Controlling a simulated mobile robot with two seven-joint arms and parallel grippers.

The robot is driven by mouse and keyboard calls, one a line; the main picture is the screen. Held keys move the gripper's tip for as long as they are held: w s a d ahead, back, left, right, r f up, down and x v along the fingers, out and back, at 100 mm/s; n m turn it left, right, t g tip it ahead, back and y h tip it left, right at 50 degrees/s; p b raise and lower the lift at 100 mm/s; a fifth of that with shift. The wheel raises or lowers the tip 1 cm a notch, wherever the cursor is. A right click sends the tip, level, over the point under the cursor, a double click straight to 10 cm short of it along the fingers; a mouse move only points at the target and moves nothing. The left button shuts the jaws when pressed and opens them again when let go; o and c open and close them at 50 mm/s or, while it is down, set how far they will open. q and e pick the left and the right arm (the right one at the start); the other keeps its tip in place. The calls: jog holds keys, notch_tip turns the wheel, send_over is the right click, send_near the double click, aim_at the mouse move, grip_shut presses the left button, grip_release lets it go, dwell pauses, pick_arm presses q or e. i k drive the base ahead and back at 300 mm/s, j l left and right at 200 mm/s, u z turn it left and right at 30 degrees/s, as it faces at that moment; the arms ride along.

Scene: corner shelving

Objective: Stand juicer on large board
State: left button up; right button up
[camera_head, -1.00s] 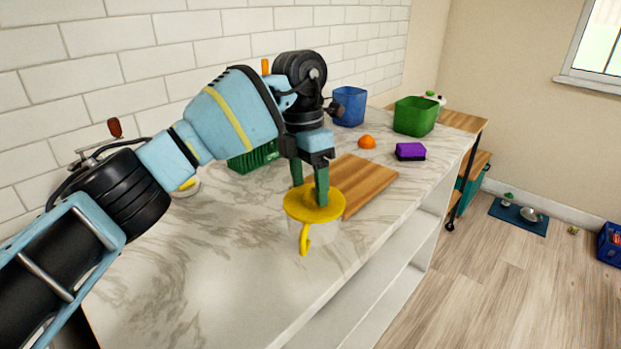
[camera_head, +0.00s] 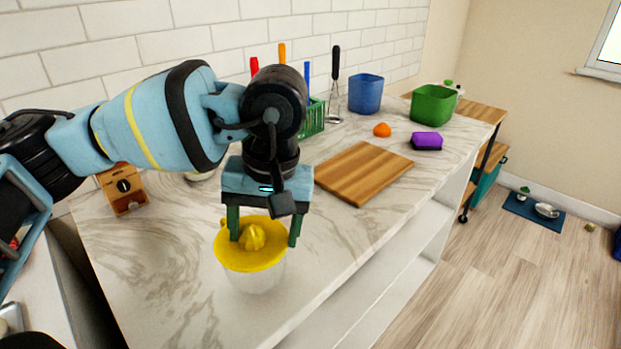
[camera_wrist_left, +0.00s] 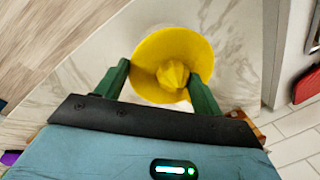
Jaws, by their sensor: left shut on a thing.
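The juicer has a yellow top (camera_head: 250,258) with a ribbed cone and a pale, see-through cup (camera_head: 256,281) below. My left gripper (camera_head: 264,236) points down from above, shut on the juicer's yellow top, one finger on each side. The left wrist view also shows the yellow top (camera_wrist_left: 165,50) between the green fingers (camera_wrist_left: 160,76). I cannot tell whether the cup touches the counter. The large wooden board (camera_head: 362,174) lies flat on the marble counter, bare, to the right of and behind the juicer. My right gripper is not in view.
Behind the board stand a green basket (camera_head: 312,121), a whisk (camera_head: 334,100) and a blue bin (camera_head: 366,94). An orange (camera_head: 382,130), a purple sponge (camera_head: 427,142) and a green bin (camera_head: 433,105) are beyond it. A wooden box (camera_head: 122,190) stands at left. The counter's front edge is close.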

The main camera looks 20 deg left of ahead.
aim_at(364, 165)
jog(key=i+l, duration=0.25)
jog(key=i, duration=0.15)
jog(key=i+l, duration=0.25)
jog(key=i, duration=0.15)
jog(key=i+l, duration=0.2)
jog(key=i, duration=0.25)
